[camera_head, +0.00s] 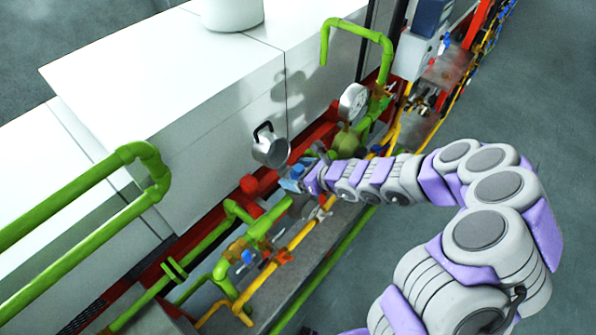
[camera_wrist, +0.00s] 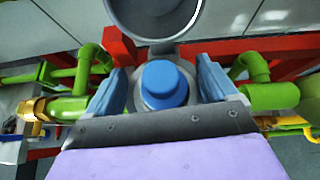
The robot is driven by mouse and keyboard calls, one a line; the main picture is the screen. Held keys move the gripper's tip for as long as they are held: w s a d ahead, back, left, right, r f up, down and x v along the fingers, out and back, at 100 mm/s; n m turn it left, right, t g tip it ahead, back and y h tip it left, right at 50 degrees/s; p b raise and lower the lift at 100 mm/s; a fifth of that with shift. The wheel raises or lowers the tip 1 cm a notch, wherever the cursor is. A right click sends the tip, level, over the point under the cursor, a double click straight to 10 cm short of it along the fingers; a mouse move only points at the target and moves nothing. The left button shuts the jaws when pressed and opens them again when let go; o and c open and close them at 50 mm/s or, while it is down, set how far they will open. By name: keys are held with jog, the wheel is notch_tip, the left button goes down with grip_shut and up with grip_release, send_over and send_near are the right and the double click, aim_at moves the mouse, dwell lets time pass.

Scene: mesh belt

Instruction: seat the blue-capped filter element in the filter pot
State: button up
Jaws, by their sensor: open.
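The blue-capped filter element (camera_wrist: 163,84) is between my gripper's fingers in the wrist view, its round blue cap facing the camera. A pale grey round body shows around the cap; I cannot tell if it is the element or a seat below. My gripper (camera_wrist: 162,66) is open, one finger on each side of the cap, with small gaps showing. In the head view my gripper (camera_head: 292,180) is low over the pipework. A round metal vessel with a black handle (camera_head: 270,150) is just beyond it; its hollow grey inside (camera_wrist: 150,14) shows above the cap. I cannot tell if this is the filter pot or its lid.
Green pipes (camera_head: 205,243) run left of and below the gripper. A green pipe end (camera_wrist: 270,96) is close to the right finger. A dial gauge (camera_head: 353,102) stands to the right of the vessel. A white cabinet (camera_head: 215,120) is behind. The grey floor (camera_head: 520,110) at right is clear.

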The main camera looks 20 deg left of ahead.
jog(key=p+v, duration=0.2)
jog(key=v, duration=1.5)
jog(key=shift+p, duration=0.4)
